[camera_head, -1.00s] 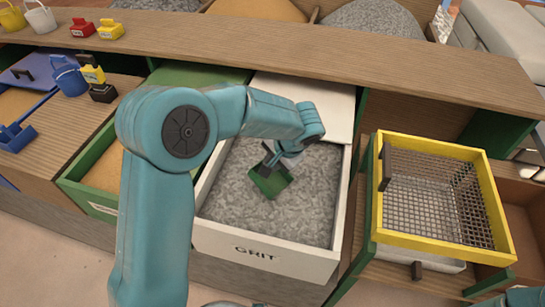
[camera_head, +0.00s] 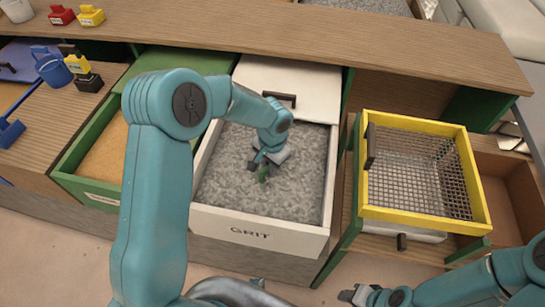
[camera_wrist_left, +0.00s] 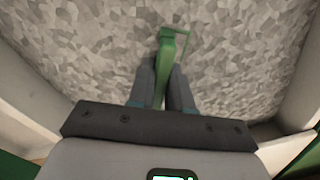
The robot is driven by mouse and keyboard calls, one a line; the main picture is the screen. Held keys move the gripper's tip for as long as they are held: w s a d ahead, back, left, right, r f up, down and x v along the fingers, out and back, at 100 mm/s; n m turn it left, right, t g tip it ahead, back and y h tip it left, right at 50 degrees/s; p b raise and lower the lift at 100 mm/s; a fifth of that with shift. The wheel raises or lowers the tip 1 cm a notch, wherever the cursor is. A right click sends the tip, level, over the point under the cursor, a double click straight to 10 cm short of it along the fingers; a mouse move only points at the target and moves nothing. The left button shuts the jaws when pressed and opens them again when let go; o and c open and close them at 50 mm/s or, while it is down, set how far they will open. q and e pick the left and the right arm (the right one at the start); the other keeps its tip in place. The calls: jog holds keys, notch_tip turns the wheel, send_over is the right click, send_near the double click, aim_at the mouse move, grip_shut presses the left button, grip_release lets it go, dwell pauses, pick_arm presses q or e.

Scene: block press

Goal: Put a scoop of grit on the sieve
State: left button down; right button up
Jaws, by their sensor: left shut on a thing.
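My left gripper (camera_head: 261,163) is shut on the handle of a green scoop (camera_head: 264,173) inside the grit drawer. In the left wrist view the scoop's handle (camera_wrist_left: 167,72) stands between the two fingers, and only a thin green rim shows of the pan. The pan looks sunk in the grit (camera_head: 230,180), though how deep is hidden. The sieve (camera_head: 420,185) is a yellow frame with dark wire mesh, right of the drawer. No grit is visible on its mesh. My right gripper (camera_head: 358,295) is low at the bottom right, apart from everything; its opening is unclear.
The pale drawer front (camera_head: 258,232) reads GRIT, with a white lid (camera_head: 290,90) behind. A green bin (camera_head: 85,165) of tan material stands left. A wooden shelf (camera_head: 300,40) runs across the back. Blue and yellow scoops (camera_head: 75,65) lie far left.

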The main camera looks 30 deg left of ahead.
pick_arm(q)
jog(key=shift+w+a+r+h+p, duration=0.25)
jog(key=shift+a+h+p, duration=0.25)
jog(key=shift+p, duration=0.55)
jog(key=shift+a+r+p, duration=0.15)
jog(key=shift+p, duration=0.25)
notch_tip(320, 180, up, 20)
jog(key=a+p, duration=0.2)
jog(key=p, duration=1)
jog(key=shift+w, duration=0.25)
pick_arm(e)
notch_tip(320, 180, up, 16)
pick_arm(q)
jog(key=shift+r, duration=0.1)
jog(key=shift+d, duration=0.1)
pick_arm(e)
jog(key=shift+f, duration=0.1)
